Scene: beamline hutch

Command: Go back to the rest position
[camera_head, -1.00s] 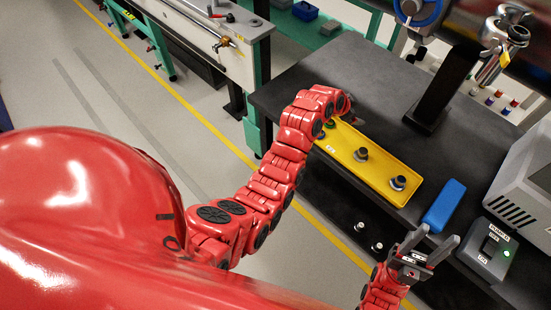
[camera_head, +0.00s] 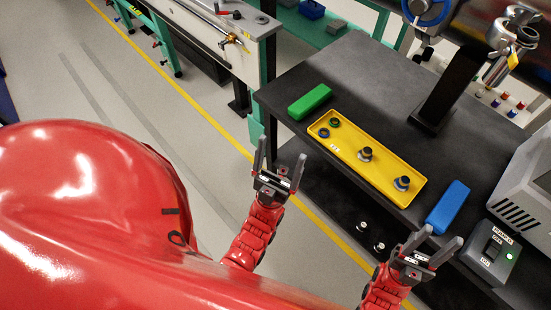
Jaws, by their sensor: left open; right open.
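My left gripper (camera_head: 280,168) is open and empty, raised in front of the dark table's near edge, left of the yellow tray. My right gripper (camera_head: 428,246) is open and empty, in front of the table near the blue block. Neither gripper touches anything that I can see. My two red forearms come up from the bottom of the view.
The dark table (camera_head: 345,75) bears a yellow tray (camera_head: 385,163) with several small round parts, a green block (camera_head: 309,102), a blue block (camera_head: 447,207) and a grey switch box (camera_head: 490,250). A dark post (camera_head: 445,92) stands behind. Open floor (camera_head: 150,110) lies left.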

